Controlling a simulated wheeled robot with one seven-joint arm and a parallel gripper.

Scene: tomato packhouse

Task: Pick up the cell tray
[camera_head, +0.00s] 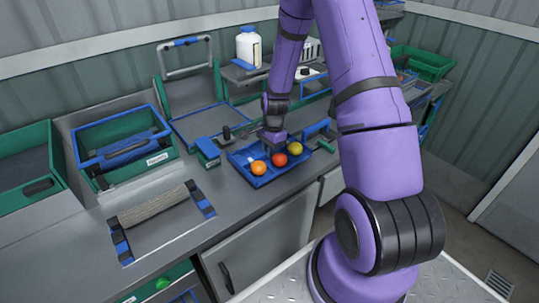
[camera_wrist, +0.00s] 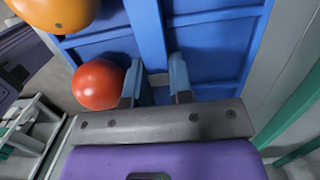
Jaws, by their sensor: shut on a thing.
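The blue cell tray (camera_head: 286,173) is near the front edge of the grey counter in the head view. It holds an orange tomato (camera_head: 258,168), a red tomato (camera_head: 280,160) and a yellow-green tomato (camera_head: 296,149) in separate cells. My gripper (camera_head: 273,137) reaches down at the tray's back side. In the wrist view, my gripper's fingers (camera_wrist: 154,84) are on either side of a blue upright wall of the tray (camera_wrist: 148,32), shut on it. The red tomato (camera_wrist: 98,85) is just left of the fingers. I cannot tell whether the tray is clear of the counter.
A green crate with blue rim (camera_head: 150,167) stands left, with another green crate (camera_head: 28,185) beyond it. A white bottle (camera_head: 248,47) stands behind. A blue-and-dark box (camera_head: 208,152) is close left of the tray.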

